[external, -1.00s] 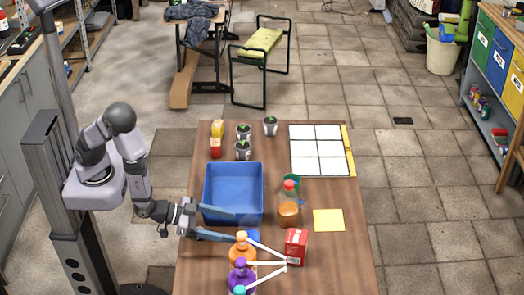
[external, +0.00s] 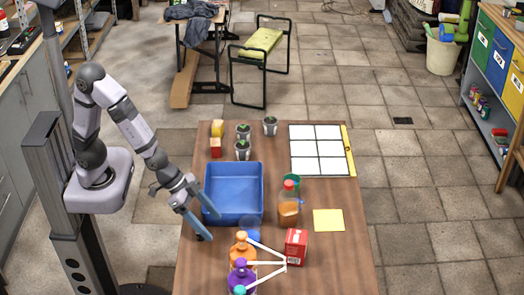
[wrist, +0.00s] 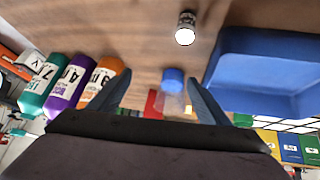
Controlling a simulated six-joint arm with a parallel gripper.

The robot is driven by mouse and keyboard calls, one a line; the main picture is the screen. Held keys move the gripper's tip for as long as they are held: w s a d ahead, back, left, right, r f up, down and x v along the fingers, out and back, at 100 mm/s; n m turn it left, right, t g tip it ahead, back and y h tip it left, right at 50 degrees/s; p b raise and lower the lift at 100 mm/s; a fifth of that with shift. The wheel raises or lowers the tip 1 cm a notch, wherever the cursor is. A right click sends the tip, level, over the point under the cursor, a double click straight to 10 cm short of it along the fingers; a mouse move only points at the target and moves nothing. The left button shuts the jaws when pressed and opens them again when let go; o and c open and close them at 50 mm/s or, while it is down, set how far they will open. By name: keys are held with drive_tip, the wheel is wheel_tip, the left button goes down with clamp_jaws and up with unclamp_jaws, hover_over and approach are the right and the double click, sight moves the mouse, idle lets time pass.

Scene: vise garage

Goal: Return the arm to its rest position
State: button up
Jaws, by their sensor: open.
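My arm stands at the left of the table, bent up at the elbow. My gripper (external: 213,226) is open and empty. Its blue fingers point down and to the right, near the left front corner of the blue bin (external: 206,190) in the external view. In the wrist view, both fingers (wrist: 160,82) are spread apart. A clear container with a blue lid (wrist: 172,77) shows in the gap between them, beyond the fingers, and nothing is gripped. The blue bin also shows at the right of the wrist view (wrist: 262,70).
Orange and purple bottles (external: 242,252) stand at the table's front, by white bars and a red box (external: 296,247). An amber bottle (external: 288,211) stands right of the bin. Small potted plants (external: 243,150) are behind it.

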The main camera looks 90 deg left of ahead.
drive_tip(key=s+a+r+n+g+y+p, duration=0.2)
drive_tip(key=s+a+g, duration=0.5)
drive_tip(key=s+a, duration=0.7)
drive_tip(key=s+p, duration=0.1)
drive_tip(key=s, duration=0.1)
drive_tip(key=shift+s+a+r+y+p, duration=0.2)
drive_tip(key=shift+s+a+y+p, duration=0.1)
drive_tip(key=shift+s, duration=0.05)
